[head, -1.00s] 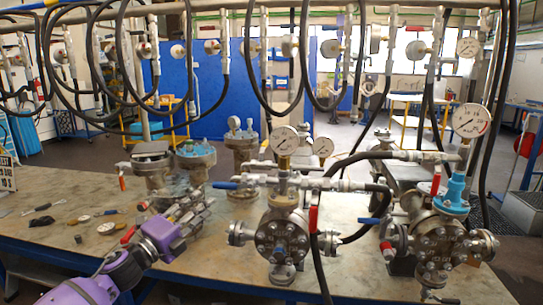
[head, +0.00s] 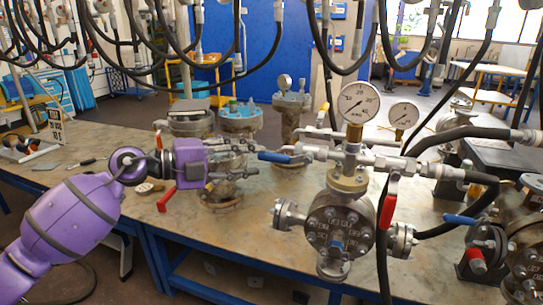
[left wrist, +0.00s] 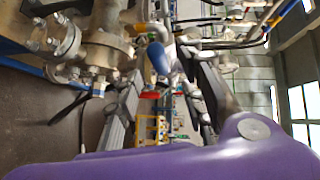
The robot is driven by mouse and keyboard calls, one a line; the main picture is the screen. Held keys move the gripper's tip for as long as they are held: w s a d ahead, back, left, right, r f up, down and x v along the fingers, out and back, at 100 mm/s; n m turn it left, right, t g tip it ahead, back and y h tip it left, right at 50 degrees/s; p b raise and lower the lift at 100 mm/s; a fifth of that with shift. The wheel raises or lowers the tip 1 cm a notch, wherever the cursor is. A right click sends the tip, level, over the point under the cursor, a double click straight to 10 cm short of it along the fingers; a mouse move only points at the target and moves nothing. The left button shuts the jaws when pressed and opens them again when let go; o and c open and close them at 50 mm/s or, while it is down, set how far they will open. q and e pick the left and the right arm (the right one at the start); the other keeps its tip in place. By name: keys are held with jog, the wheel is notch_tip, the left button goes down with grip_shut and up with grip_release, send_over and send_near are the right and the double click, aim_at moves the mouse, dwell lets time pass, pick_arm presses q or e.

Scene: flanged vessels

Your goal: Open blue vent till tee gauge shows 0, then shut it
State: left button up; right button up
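The blue vent lever (head: 275,157) sticks out to the left from the tee fitting on the middle flanged vessel (head: 339,223). It lies roughly level. The large tee gauge (head: 358,103) stands upright above that fitting; its reading is too small to tell. My left gripper (head: 248,159) is open just left of the lever's tip, with its fingers pointing at it. In the left wrist view the blue lever (left wrist: 158,60) shows between the two spread fingers, and I see no clear contact. My right gripper is not in view.
A red lever (head: 389,203) hangs on the tee's right side, and a smaller gauge (head: 403,115) stands behind. Another blue lever (head: 460,220) is at the right vessel. Black hoses hang above and cross at right. Other vessels (head: 240,118) stand behind my gripper.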

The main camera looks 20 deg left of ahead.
aim_at(265, 158)
pick_arm(q)
jog(key=x, duration=0.6)
jog(key=shift+w, duration=0.15)
jog(key=shift+w+d+f, duration=0.1)
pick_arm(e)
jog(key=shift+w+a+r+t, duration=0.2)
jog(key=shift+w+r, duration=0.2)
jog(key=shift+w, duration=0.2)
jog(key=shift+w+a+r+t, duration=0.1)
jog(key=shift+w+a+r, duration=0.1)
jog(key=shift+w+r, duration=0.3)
pick_arm(q)
jog(key=shift+c, duration=0.3)
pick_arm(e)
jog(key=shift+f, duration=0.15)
pick_arm(q)
grip_shut()
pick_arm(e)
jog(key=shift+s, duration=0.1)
